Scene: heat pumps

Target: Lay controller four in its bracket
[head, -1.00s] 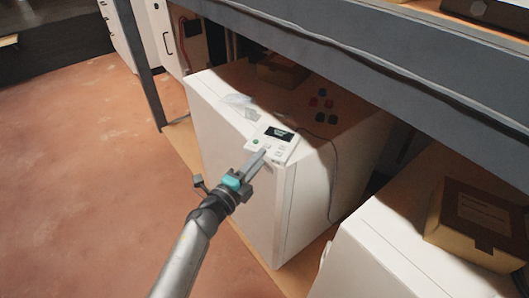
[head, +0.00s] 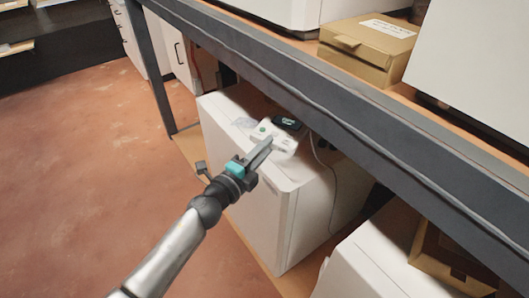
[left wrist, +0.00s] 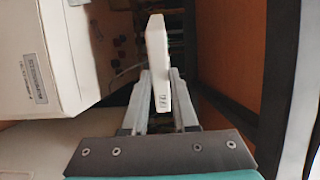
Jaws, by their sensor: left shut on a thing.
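The controller (head: 277,139) is a small white box with a dark screen and a green button. My left gripper (head: 266,148) is shut on its near edge, at the front of a white heat pump's top. In the left wrist view the controller (left wrist: 157,48) shows edge-on as a thin white slab between the two fingers (left wrist: 157,100). I cannot tell for sure whether it touches the unit below. No bracket can be made out, and no number shows on the controller. My right gripper is not in view.
The white heat pump (head: 262,195) stands under a grey-edged shelf (head: 330,95), close above the controller. A thin cable (head: 326,160) hangs down its side. Cardboard boxes sit on the shelf (head: 366,48) and lower right (head: 445,258). Open floor lies left.

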